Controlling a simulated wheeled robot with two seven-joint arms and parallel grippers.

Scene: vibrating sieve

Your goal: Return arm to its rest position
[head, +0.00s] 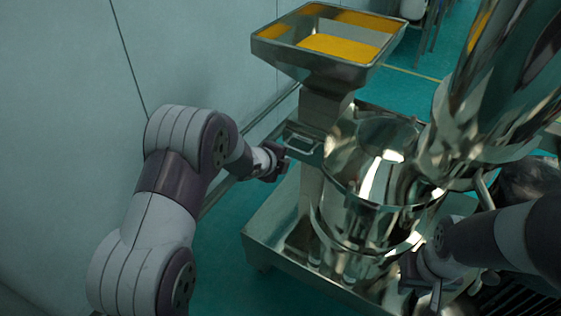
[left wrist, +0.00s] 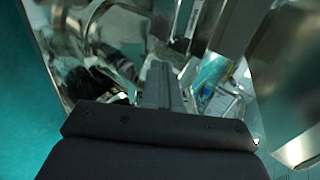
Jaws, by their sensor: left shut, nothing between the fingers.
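My left arm comes in from the left, bent at the elbow. My left gripper (head: 281,160) is beside the machine, just below and left of a small metal handle (head: 300,143); I cannot tell whether they touch. In the left wrist view its fingers (left wrist: 163,82) are together with nothing between them, with shiny metal surfaces beyond. My right arm comes in from the right. My right gripper (head: 435,292) is low by the machine's base, dark and partly hidden, so its opening cannot be made out.
The vibrating sieve (head: 365,190) is a shiny steel drum on a steel base (head: 268,240). A hopper (head: 375,65) holding yellow material stands behind it. A large steel vessel (head: 505,85) is tilted at upper right. A pale wall (head: 60,120) runs close along the left.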

